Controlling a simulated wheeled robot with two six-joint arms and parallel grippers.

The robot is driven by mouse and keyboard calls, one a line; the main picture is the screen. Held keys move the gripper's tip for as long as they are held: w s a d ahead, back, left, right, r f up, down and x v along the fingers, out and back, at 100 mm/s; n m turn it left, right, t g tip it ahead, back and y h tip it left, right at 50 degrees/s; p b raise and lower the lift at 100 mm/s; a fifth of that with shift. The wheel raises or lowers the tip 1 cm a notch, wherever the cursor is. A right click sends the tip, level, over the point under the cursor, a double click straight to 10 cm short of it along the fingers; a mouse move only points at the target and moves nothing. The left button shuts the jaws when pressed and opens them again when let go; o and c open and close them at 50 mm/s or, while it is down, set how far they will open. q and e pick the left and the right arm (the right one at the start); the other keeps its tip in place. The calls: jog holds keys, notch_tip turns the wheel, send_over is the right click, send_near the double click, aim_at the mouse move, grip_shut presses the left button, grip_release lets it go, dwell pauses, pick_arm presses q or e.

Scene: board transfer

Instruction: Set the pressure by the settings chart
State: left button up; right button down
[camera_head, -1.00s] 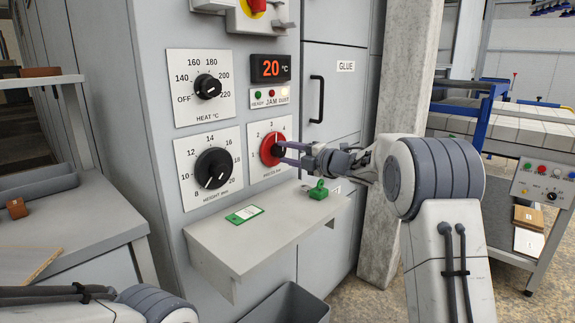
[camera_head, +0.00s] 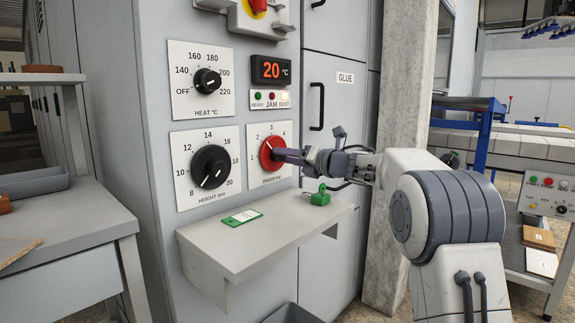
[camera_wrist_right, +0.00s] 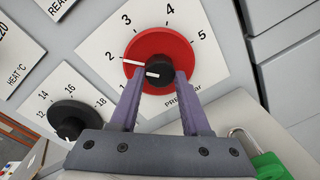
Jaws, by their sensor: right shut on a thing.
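The red pressure knob (camera_head: 268,146) sits on a white dial plate numbered 1 to 5 on the grey machine front. It also shows in the right wrist view (camera_wrist_right: 182,54), where its white line points close to 2. My right gripper (camera_head: 280,154) is shut on the knob's dark centre grip (camera_wrist_right: 158,80), with one finger on each side. My left gripper is out of view.
The height knob (camera_head: 211,166) and heat knob (camera_head: 207,81) are to the left. A display (camera_head: 271,69) reads 20 °C. The shelf (camera_head: 230,250) juts out below the dials. A green padlock (camera_head: 320,197) is on its right end. A concrete pillar (camera_head: 398,100) stands right.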

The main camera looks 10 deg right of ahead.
jog(key=shift+n, duration=0.4)
jog(key=shift+c, duration=1.8)
grip_release()
jog(key=shift+f, duration=0.1)
jog(key=v, duration=1)
jog(key=shift+s, duration=0.2)
jog(key=shift+d, duration=0.1)
